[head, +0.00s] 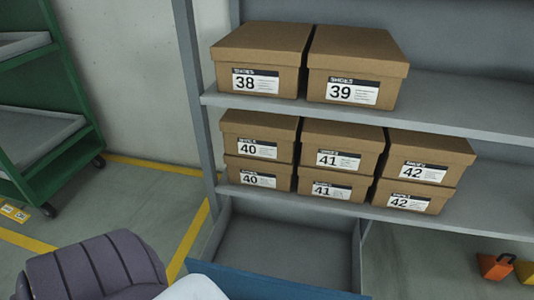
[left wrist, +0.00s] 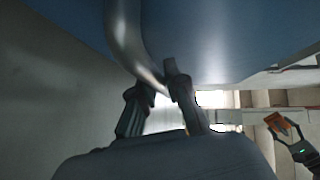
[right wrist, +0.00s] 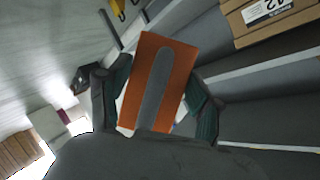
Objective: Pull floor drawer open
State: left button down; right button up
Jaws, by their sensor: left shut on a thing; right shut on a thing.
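The floor drawer shows in the head view with its blue front (head: 275,283) at the bottom edge. Its grey inside (head: 287,245) is visible below the lower shelf, so it stands at least partly open. In the left wrist view my left gripper (left wrist: 153,84) is shut on the drawer's curved metal handle (left wrist: 124,40), below a blue surface. In the right wrist view my right gripper (right wrist: 155,88) is shut on an orange block with a grey stripe (right wrist: 179,80). This block also shows in the left wrist view (left wrist: 279,123). Neither gripper is clearly visible in the head view.
Shelves (head: 440,105) above the drawer hold several brown shoe boxes (head: 355,85). A green wheeled rack (head: 70,90) stands at the left. Orange and yellow items (head: 494,266) lie at the lower right. Yellow lines mark the open floor (head: 120,195) at the left.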

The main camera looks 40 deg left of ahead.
pick_arm(q)
jog(key=c, duration=1.2)
grip_release()
jog(key=v, duration=1.2)
